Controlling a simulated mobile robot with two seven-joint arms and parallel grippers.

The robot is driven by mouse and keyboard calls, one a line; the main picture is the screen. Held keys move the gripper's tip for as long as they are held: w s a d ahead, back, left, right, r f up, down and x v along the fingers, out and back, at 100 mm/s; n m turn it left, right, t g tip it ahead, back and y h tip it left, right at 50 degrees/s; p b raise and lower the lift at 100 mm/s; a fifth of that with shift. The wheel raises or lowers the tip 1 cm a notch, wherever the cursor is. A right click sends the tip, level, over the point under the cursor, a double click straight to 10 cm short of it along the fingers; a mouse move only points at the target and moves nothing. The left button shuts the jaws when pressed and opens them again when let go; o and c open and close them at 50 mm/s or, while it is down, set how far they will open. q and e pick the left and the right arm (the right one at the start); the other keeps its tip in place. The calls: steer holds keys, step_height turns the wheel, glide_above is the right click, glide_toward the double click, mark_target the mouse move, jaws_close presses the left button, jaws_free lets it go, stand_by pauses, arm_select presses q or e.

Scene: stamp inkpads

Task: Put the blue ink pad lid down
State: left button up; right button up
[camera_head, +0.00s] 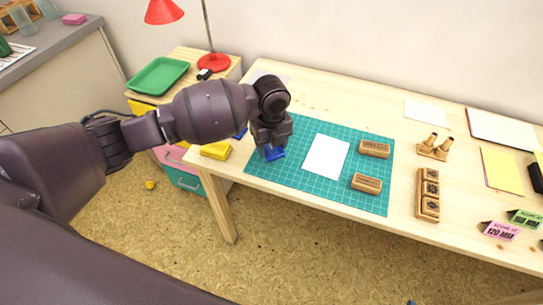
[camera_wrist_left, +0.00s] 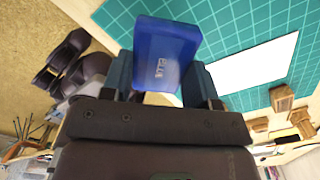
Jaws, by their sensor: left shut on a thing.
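The blue ink pad lid (camera_wrist_left: 165,50) is held between the two fingers of my left gripper (camera_wrist_left: 165,85); it also shows in the head view (camera_head: 274,153) just below the gripper, over the left part of the green cutting mat (camera_head: 300,190). My left gripper is shut on it, and I cannot tell whether the lid touches the mat. Another blue piece (camera_head: 241,133) shows partly behind my left gripper at the mat's left edge, mostly hidden. A yellow ink pad (camera_head: 216,150) lies on the table's left edge. My right gripper is not in view.
A white sheet (camera_head: 326,156) lies on the mat right of the lid. Wooden stamps (camera_head: 374,149) and (camera_head: 366,184) a second stamp lie farther right on the mat. A wooden stamp tray (camera_head: 428,194) stands beyond it. The mat's front left is bare.

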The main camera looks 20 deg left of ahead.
mark_target(271, 157)
arm_select(q)
step_height(271, 157, down, 6)
steer(key=shift+r+b, duration=0.25)
steer(key=shift+b, duration=0.25)
steer(key=shift+r, duration=0.1)
steer(key=o, duration=0.9)
